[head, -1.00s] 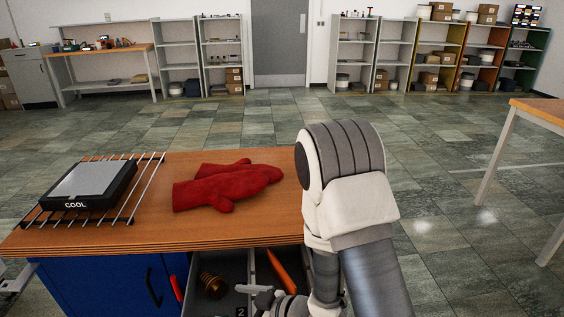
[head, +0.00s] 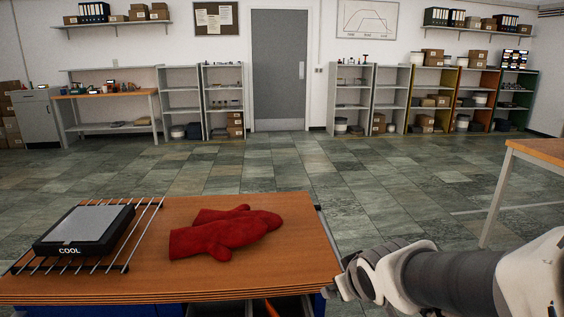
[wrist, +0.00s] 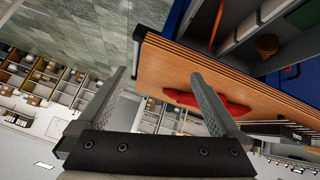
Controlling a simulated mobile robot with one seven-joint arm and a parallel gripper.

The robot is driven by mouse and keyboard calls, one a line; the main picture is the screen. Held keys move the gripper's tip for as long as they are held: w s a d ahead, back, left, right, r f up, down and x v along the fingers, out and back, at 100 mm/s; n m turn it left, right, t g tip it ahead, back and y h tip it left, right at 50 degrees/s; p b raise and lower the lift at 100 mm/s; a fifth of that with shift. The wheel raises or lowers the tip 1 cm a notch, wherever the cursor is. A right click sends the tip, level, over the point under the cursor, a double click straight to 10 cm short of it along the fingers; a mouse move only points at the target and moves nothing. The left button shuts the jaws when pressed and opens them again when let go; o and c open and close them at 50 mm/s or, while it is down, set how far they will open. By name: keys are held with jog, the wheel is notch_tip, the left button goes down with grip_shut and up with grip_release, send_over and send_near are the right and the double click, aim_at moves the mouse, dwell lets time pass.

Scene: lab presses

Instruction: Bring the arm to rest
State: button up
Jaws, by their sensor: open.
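My arm (head: 450,278) reaches in from the right edge of the head view, low beside the right end of the wooden bench. Its gripper is small and partly hidden there. In the wrist view my gripper (wrist: 158,76) has its two fingers spread wide with nothing between them. That view is turned over, and the bench top (wrist: 180,72) shows beyond the fingers.
Red mitts (head: 228,232) lie on the bench top (head: 290,255). A black block marked COOL (head: 85,229) sits on a wire rack (head: 145,222) at left. An open drawer (wrist: 250,40) shows in the wrist view. Another table (head: 540,150) stands at right. Floor between is clear.

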jog(key=s+d+r+m+g, duration=0.1)
jog(key=s+r+m, duration=0.15)
jog(key=s, duration=0.55)
jog(key=s+d+r+m+g, duration=0.1)
jog(key=s+r+m+g, duration=0.15)
jog(key=s, duration=0.45)
notch_tip(320, 180, up, 16)
jog(key=s+p, duration=0.1)
jog(key=p, duration=1.4)
jog(key=shift+a+r+n+t+p, duration=0.25)
jog(key=shift+n+t+p, duration=0.1)
jog(key=shift+n+p, duration=0.05)
